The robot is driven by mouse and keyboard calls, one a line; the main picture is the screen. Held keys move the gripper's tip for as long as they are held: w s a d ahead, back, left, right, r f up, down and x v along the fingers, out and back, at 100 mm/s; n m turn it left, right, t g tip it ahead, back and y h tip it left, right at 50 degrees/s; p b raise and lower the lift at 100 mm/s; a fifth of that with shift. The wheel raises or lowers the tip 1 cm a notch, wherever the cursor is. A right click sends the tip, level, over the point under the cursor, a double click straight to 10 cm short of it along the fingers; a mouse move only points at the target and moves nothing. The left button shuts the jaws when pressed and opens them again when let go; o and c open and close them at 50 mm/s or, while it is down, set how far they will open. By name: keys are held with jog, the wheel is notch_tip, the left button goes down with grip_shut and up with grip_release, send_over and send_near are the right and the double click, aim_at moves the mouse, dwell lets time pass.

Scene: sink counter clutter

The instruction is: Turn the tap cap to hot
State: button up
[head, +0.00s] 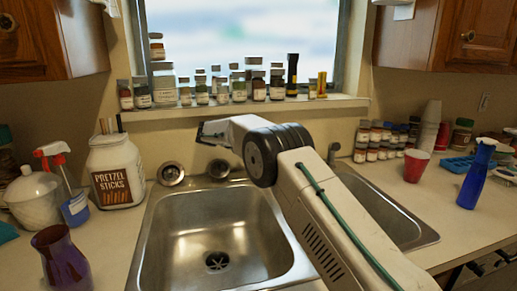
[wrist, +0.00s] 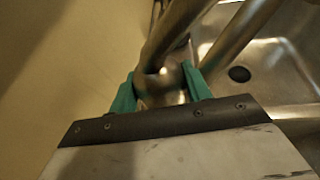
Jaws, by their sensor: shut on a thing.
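In the wrist view, the tap cap (wrist: 164,92) is a rounded, shiny metal knob at the base of the tap's metal pipes (wrist: 178,30). My gripper (wrist: 158,88) has teal fingers, one on each side of the cap, and is shut on it. The cap's lower part is hidden by the gripper body, and I see no hot or cold mark. In the head view, my wrist (head: 225,130) reaches to the back of the sink under the window. My arm hides most of the tap there.
The steel double sink has a left basin (head: 190,235) and a right basin (head: 385,205). Two round metal strainers lie behind it. Small jars line the window sill (head: 240,106).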

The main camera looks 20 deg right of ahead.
jog(key=o, duration=0.7)
